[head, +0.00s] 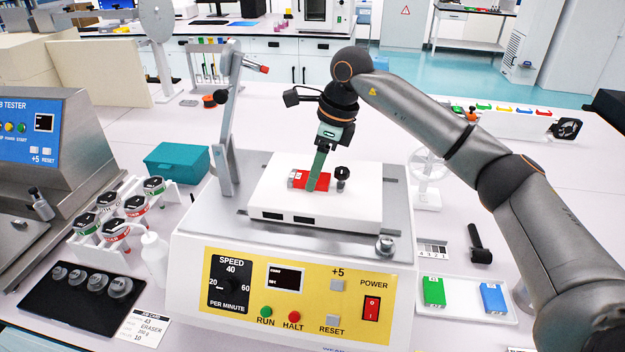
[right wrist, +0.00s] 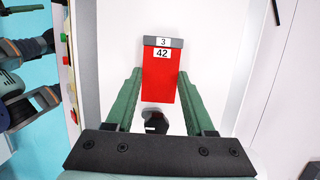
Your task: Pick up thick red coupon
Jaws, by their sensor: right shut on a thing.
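The red coupon (head: 325,180) lies on the white platform (head: 270,195) of the tester with the yellow panel. In the right wrist view the red coupon (right wrist: 159,85) has a grey end and labels reading 3 and 42. My right gripper (head: 313,186) reaches down over it and is shut on it. In the right wrist view the green fingers of the right gripper (right wrist: 159,78) lie along its two long sides. The coupon appears to rest on the platform; I cannot make out any gap beneath it. My left gripper is not in view.
A black knob (head: 342,173) stands close beside the coupon. A metal post (head: 226,130) rises at the platform's left. A white tray (head: 462,313) at the right holds a green block (head: 433,292) and a blue block (head: 493,298). A teal box (head: 178,162) stands behind left.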

